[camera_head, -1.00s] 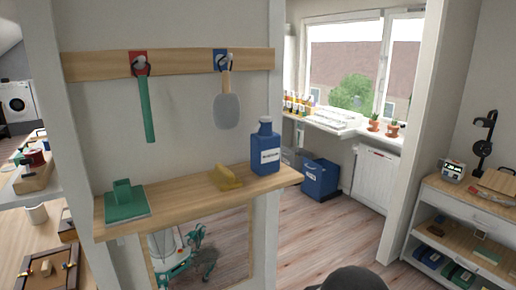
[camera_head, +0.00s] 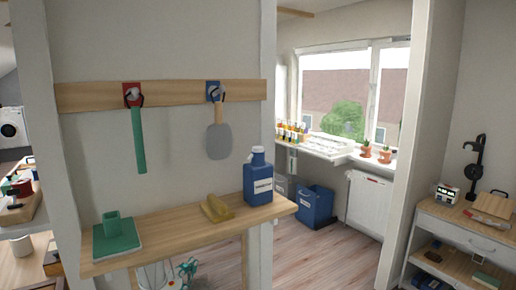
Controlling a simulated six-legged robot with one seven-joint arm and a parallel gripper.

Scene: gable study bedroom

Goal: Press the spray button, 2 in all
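A blue bottle (camera_head: 258,182) with a white label and a cap on a narrow neck stands upright at the right end of the wooden wall shelf (camera_head: 165,230). I cannot tell whether its top has a spray button, and no other spray button can be made out. My gripper is not in view.
A yellow object (camera_head: 216,208) and a green block-shaped tool (camera_head: 115,236) sit on the shelf. A green-handled tool (camera_head: 138,140) and a grey paddle (camera_head: 218,141) hang from the rail above. A blue bin (camera_head: 315,206) stands beyond, with open wooden floor (camera_head: 330,250) before it.

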